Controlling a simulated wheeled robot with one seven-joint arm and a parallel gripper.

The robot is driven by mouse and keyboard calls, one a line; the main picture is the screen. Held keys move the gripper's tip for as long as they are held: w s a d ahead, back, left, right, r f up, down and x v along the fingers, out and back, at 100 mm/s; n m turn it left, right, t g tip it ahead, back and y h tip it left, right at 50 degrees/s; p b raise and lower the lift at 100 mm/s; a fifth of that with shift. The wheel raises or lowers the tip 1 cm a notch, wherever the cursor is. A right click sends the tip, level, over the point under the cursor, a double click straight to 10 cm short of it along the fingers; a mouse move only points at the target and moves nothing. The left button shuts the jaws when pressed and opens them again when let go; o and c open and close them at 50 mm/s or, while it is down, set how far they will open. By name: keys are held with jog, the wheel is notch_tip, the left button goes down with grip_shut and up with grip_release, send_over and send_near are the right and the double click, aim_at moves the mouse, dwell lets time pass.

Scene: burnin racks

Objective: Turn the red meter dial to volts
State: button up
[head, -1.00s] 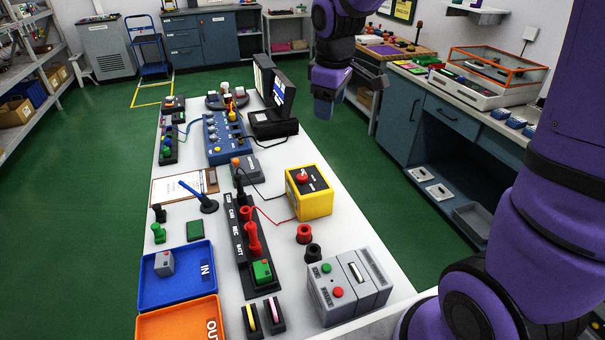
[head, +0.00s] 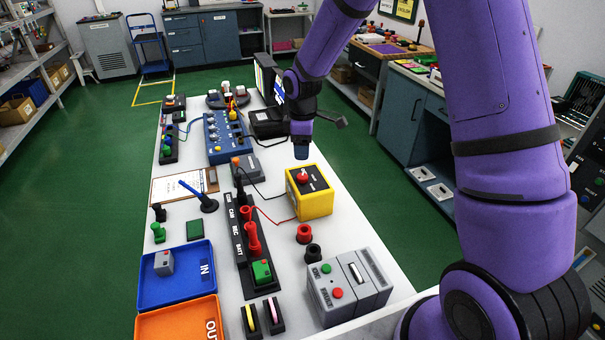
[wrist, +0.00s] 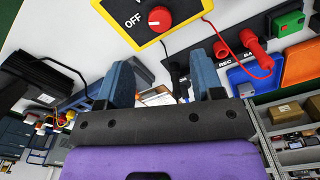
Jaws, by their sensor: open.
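The red meter dial (head: 303,177) sits on the black face of the yellow meter box (head: 317,205) on the white table. In the wrist view the dial (wrist: 160,18) has a white pointer mark, and the word OFF is printed beside it on the black face. Part of the meter face lies beyond the top edge of that view. My gripper (head: 302,152) points down just above and behind the dial in the head view, apart from it. In the wrist view my gripper (wrist: 165,80) has its two blue-grey fingers spread with nothing between them.
A red lead and a black lead run from the meter to the black strip of sockets (head: 238,240) at its left. A grey box with buttons (head: 348,285) stands in front. A black folding case (head: 268,122) stands behind. Red and black posts (head: 304,234) stand near the meter.

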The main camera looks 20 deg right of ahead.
aim_at(302, 176)
notch_tip(302, 176, down, 10)
jog(key=shift+r, duration=0.1)
dwell(0.4)
jog(key=c, duration=0.9)
